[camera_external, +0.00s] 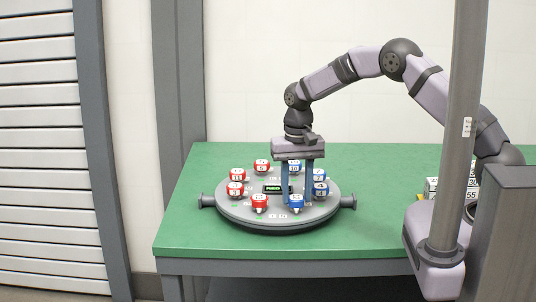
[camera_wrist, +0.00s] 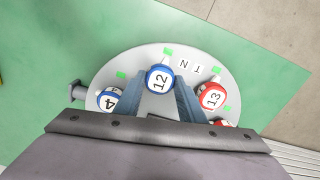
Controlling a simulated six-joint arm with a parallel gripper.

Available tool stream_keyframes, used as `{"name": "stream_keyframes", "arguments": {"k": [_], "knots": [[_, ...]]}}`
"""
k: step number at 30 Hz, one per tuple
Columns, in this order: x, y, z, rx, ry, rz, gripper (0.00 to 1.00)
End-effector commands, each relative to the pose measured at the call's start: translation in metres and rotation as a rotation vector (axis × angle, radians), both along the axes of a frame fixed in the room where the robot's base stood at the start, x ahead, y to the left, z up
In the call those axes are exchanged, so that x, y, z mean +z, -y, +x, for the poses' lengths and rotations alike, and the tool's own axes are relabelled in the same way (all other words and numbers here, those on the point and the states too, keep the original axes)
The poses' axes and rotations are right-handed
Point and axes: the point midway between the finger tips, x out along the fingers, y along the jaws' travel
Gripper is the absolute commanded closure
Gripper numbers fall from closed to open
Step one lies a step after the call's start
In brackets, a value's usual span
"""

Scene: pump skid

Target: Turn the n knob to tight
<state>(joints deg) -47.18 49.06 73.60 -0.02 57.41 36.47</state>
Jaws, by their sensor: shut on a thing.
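The round grey panel (camera_external: 235,213) bears a ring of red and blue numbered knobs around a small dark display (camera_external: 278,189). My gripper (camera_external: 297,198) points straight down at the panel's front right. Its two blue fingers stand on either side of a blue knob (camera_external: 296,203) and are shut on it. In the wrist view this blue knob (camera_wrist: 160,77) reads 12, and a pale pointer at its top aims outward to the rim. I cannot tell which knob is n.
A blue knob marked 4 (camera_wrist: 110,99) and a red knob marked 13 (camera_wrist: 212,96) flank the held knob closely. Green marks (camera_wrist: 121,75) lie near the rim. The green table (camera_external: 200,243) is clear at the front. A white block with numbers (camera_external: 432,187) sits at the right.

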Motion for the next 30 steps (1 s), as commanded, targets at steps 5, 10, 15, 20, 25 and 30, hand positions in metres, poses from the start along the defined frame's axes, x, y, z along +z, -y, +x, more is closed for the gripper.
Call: {"name": "stream_keyframes", "arguments": {"k": [5,10,15,20,25,30], "knots": [[0.003,-0.001,0.002,-0.002,0.007,0.005,0.45],[0.001,-0.001,0.001,-0.001,0.003,0.004,0.45],[0.002,-0.001,0.001,-0.001,0.003,0.003,0.45],[0.012,-0.001,0.002,0.0,0.004,0.005,0.45],[0.035,-0.001,0.002,-0.001,0.006,0.006,0.45],[0.057,-0.001,0.002,-0.001,0.006,0.006,0.45]]}}
